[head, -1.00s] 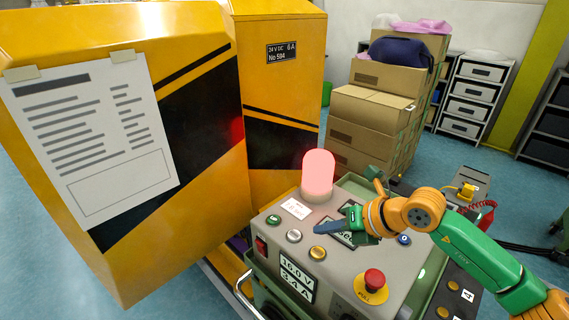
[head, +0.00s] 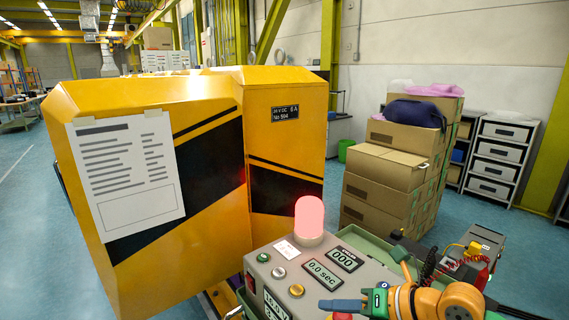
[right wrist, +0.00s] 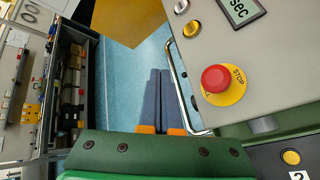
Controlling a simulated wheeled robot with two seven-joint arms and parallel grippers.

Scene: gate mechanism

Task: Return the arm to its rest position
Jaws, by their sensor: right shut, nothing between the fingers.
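My right gripper (head: 324,304) is at the bottom of the head view, its slim blue-grey fingers together and empty. My orange and green right arm comes in from the lower right. The fingers overlap the near part of the grey control panel (head: 320,252) in this view. In the right wrist view the shut fingers (right wrist: 167,75) point over blue floor, left of the panel's metal handle (right wrist: 184,85) in the picture. The red stop button (right wrist: 216,78) on its yellow disc is apart from the fingers. My left gripper is not in view.
A lit red lamp (head: 309,217) stands on the panel, beside displays reading 000 and 0.0 sec. A large yellow and black gate cabinet (head: 217,218) stands at the left. Stacked cardboard boxes (head: 385,190) and a drawer rack (head: 496,160) stand behind. Blue floor is open at right.

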